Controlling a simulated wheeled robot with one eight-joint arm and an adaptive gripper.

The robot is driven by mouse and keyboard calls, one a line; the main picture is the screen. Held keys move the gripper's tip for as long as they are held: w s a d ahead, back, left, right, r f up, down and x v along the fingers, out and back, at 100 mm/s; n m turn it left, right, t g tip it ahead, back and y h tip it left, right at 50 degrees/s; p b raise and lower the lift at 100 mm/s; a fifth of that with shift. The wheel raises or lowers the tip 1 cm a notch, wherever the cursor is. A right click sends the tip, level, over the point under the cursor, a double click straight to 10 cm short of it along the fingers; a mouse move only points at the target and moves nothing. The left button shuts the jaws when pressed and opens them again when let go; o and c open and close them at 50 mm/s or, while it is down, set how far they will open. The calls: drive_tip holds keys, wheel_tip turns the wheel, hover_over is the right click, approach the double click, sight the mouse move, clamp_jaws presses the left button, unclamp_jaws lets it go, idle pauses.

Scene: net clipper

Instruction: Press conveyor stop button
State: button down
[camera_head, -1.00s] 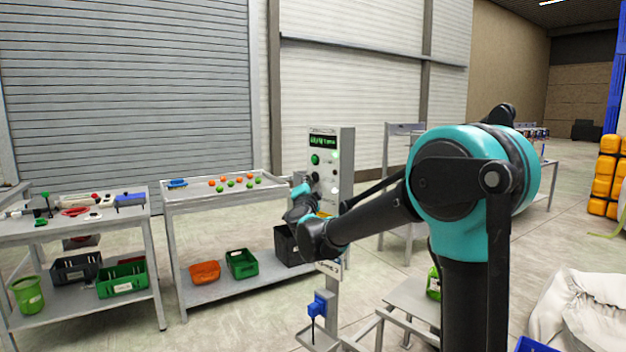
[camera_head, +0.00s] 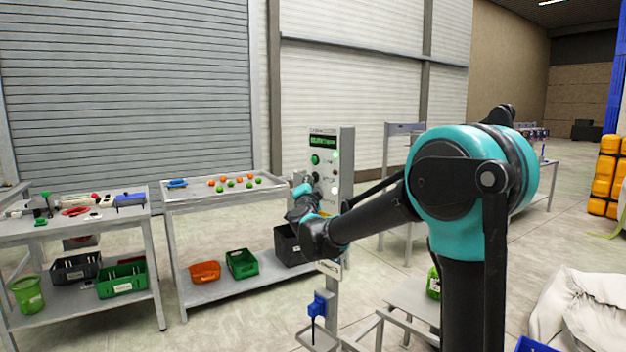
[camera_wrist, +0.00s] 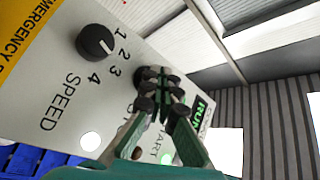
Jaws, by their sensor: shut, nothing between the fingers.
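The conveyor control panel (camera_head: 345,170) stands on a post in the head view, with a green lit display (camera_head: 323,141) and a green button (camera_head: 315,159). In the wrist view the panel (camera_wrist: 55,75) shows tilted, with a black speed knob (camera_wrist: 95,42), START lettering and a display (camera_wrist: 201,112) reading RUN. My gripper (camera_wrist: 155,85) is shut and empty, its fingertips over the panel face between the knob and the display. The fingers hide the label and whatever button lies behind them. I cannot tell whether they touch. My gripper also shows at the panel in the head view (camera_head: 302,190).
A shallow tray table (camera_head: 225,193) with small orange and green balls stands left of the panel. Bins sit on its lower shelf, including a black one (camera_head: 287,245). A tool table (camera_head: 125,208) is farther left. A blue plug (camera_head: 317,304) is on the post.

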drive_tip(key=shift+w+d, duration=0.1)
drive_tip(key=shift+w, duration=0.05)
idle(0.4)
drive_tip(key=shift+s+a, duration=0.6)
drive_tip(key=shift+s, duration=0.1)
drive_tip(key=shift+a, duration=0.1)
drive_tip(key=s+a, duration=0.3)
drive_tip(key=shift+s+a, duration=0.1)
drive_tip(key=shift+s, duration=0.2)
idle(0.6)
